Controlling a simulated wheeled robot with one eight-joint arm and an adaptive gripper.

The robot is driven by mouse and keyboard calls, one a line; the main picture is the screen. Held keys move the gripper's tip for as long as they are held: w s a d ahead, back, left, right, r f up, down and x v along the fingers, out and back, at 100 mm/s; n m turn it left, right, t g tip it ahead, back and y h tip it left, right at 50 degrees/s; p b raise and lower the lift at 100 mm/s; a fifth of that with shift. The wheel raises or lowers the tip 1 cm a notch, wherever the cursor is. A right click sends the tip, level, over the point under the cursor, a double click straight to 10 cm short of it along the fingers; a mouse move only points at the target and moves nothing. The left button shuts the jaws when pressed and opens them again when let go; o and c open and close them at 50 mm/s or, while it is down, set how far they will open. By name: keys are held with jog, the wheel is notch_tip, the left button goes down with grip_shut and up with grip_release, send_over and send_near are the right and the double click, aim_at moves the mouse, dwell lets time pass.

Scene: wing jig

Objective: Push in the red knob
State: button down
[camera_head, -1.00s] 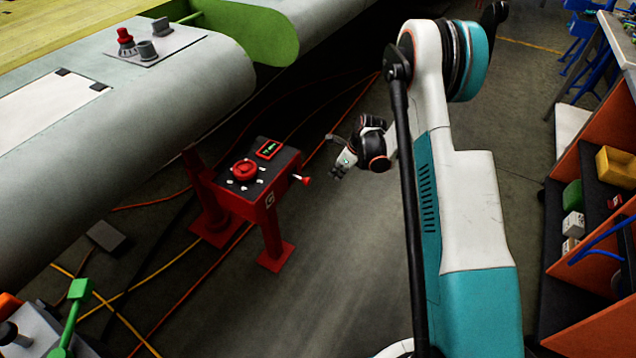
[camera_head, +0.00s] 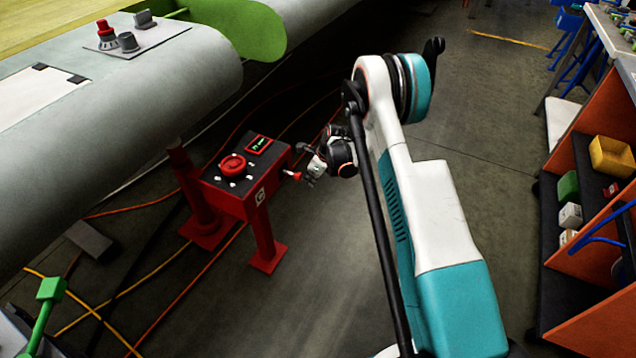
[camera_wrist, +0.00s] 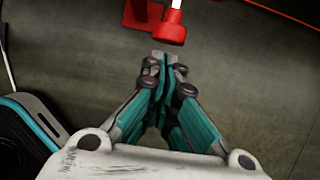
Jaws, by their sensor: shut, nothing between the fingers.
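A small red knob (camera_head: 292,176) stands out on a pale stem from the right side of a red pedestal box (camera_head: 240,200). In the wrist view the knob (camera_wrist: 171,32) is at the top centre, just beyond my fingertips. My gripper (camera_head: 310,180) is right of the knob in the head view, very close to it. In the wrist view my gripper (camera_wrist: 165,60) has its fingers together with nothing between them. A small gap seems to show between fingertips and knob; contact cannot be told for sure.
The grey wing (camera_head: 150,110) hangs over the left side. An orange shelf (camera_head: 585,250) stands at the right.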

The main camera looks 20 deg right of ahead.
aim_at(300, 174)
jog(key=shift+w+a, duration=0.15)
jog(key=shift+w, duration=0.05)
jog(key=shift+w+a+r, duration=0.1)
jog(key=shift+w+a, duration=1.25)
